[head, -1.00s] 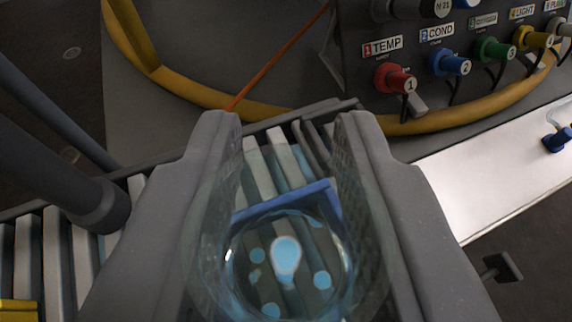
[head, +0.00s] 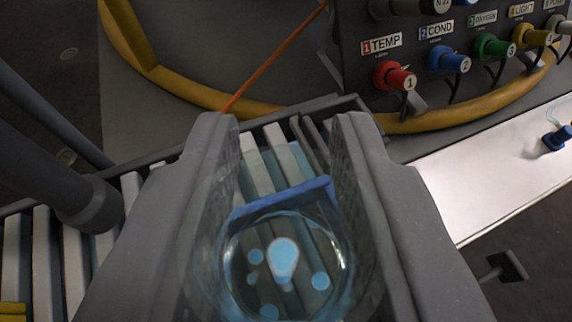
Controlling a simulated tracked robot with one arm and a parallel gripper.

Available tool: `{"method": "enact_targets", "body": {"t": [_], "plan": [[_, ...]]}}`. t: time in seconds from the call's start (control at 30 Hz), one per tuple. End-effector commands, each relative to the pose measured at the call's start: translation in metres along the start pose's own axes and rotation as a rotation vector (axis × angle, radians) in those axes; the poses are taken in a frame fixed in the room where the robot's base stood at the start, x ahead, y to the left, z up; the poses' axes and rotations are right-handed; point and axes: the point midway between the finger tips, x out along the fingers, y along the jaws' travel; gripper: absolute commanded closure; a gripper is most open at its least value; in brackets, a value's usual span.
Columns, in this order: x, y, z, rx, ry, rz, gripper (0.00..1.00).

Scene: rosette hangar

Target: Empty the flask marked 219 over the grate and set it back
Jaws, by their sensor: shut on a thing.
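My gripper (head: 283,125) is shut on a clear glass flask (head: 212,262), which sits between the two grey fingers. The flask is tilted, and I look through its glass to a blue band or label (head: 285,198) and pale blue drops or patches inside its round outline. I cannot read a number on it. The slatted grate (head: 258,165) lies below and behind the flask, its pale bars showing between my fingers and to the left. How much liquid the flask still holds I cannot tell.
A grey panel with numbered coloured plugs, including a red one (head: 394,76) and a blue one (head: 447,61), stands at the back right. A yellow hose (head: 440,121) curves before it. A white surface (head: 490,165) lies at the right with a small blue-capped item (head: 557,138).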

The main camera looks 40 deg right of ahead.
Motion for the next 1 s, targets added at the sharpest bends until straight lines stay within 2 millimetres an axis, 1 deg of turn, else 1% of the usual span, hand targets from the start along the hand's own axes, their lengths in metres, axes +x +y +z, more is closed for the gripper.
{"method": "enact_targets", "body": {"t": [0.13, 0.97, 1.0], "plan": [[0.0015, -0.0002, 0.0036, 0.000, 0.000, 0.000, 1.00], [0.0041, 0.0001, 0.0099, 0.000, 0.001, 0.000, 1.00], [0.0041, 0.0001, 0.0099, 0.000, 0.001, 0.000, 0.72]]}}
